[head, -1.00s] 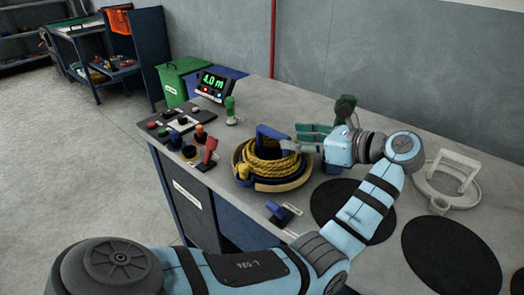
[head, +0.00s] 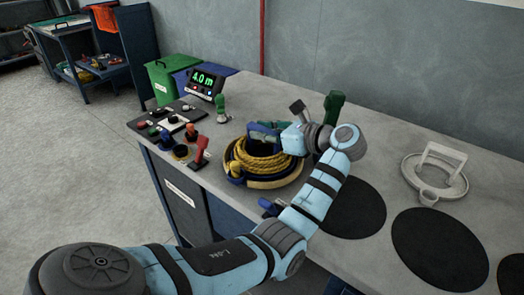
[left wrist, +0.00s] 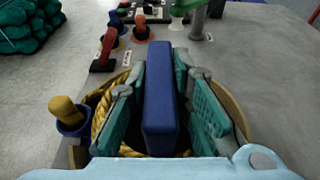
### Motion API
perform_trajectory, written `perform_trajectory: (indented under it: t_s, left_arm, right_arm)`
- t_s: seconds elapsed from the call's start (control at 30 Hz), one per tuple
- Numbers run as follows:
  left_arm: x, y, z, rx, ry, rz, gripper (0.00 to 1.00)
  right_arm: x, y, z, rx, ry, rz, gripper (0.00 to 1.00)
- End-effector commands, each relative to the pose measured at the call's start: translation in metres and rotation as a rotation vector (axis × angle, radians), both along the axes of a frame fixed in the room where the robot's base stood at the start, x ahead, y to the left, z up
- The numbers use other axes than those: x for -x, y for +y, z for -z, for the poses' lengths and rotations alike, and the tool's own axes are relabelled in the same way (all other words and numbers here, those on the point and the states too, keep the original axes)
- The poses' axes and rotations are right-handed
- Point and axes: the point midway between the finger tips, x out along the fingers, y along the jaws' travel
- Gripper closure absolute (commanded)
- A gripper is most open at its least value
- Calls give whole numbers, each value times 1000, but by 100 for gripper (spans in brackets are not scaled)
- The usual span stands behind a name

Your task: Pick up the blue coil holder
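The blue coil holder (head: 260,183) stands on the bench with a coil of yellow rope (head: 250,158) in it. Its upright blue handle fills the middle of the left wrist view (left wrist: 164,100). My left gripper (head: 268,132) is over the holder, with its teal fingers on both sides of the handle. In the left wrist view the gripper (left wrist: 165,85) shows narrow gaps between the fingers and the handle, so it is open around it. The handle is partly hidden by the fingers in the head view. My right gripper is out of view.
A white ring-shaped holder (head: 410,170) stands at the right. Black round mats (head: 440,250) lie along the front. A control panel with knobs and a red lever (head: 200,150) is left of the coil. A display (head: 206,82) reads 4.0 m. A green-topped post (head: 334,103) stands behind my wrist.

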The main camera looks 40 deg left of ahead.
Motion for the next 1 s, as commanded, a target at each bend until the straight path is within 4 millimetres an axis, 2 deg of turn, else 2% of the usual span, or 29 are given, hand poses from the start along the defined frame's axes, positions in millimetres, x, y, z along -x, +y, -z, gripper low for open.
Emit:
perform_trajectory:
  t_s: [0.47,0.63,0.77,1.0]
  left_arm:
    - [0,0,-1,-1,-1,0,100]
    - [0,0,-14,-2,-3,0,100]
    - [0,0,-42,-2,-6,-1,100]
    - [0,0,-132,-1,-7,-1,100]
  right_arm:
    - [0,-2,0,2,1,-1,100]
    - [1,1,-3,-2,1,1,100]
    - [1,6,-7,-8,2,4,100]
    - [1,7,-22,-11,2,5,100]
